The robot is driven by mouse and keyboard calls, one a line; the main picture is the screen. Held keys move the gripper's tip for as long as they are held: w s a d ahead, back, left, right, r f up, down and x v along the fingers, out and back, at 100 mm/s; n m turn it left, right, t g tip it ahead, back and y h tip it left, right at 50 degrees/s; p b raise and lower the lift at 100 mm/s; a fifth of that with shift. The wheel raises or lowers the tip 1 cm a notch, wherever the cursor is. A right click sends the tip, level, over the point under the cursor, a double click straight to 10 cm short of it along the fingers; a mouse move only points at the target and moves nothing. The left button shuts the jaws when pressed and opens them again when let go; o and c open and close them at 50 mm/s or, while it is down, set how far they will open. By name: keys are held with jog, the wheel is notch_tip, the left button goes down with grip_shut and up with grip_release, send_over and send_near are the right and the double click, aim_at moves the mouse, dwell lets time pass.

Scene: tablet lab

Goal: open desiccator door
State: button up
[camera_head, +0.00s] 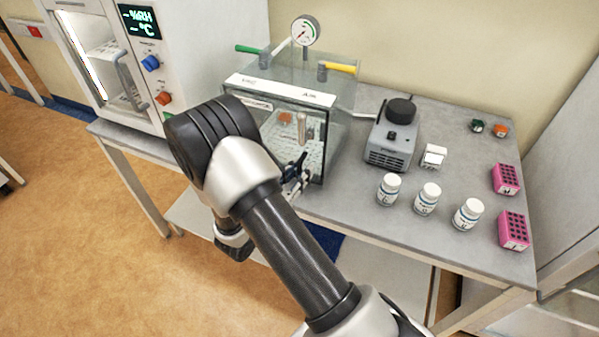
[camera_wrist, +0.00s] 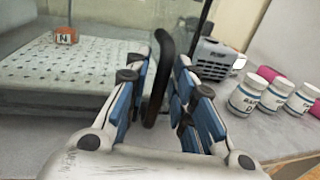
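The desiccator (camera_head: 288,98) is a clear box with a pressure gauge on top, standing on the grey bench. Its front door (camera_head: 268,118) looks closed in the head view. My gripper (camera_head: 297,172) is low at the right part of the front, partly hidden by my own arm. In the wrist view my gripper (camera_wrist: 162,75) has its two blue-padded fingers on either side of a dark curved handle (camera_wrist: 162,85). Narrow gaps seem to show beside the handle, so the fingers look open around it. An orange-capped item (camera_wrist: 66,36) stands on the perforated shelf (camera_wrist: 70,68) inside.
A grey pump (camera_head: 392,140) stands close to the right of the desiccator. Several white bottles (camera_head: 427,198), pink racks (camera_head: 513,230) and a small white block (camera_head: 433,156) are farther right. A cabinet with a display (camera_head: 135,75) stands left. The bench front edge lies below my gripper.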

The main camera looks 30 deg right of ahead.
grip_shut()
dwell(0.5)
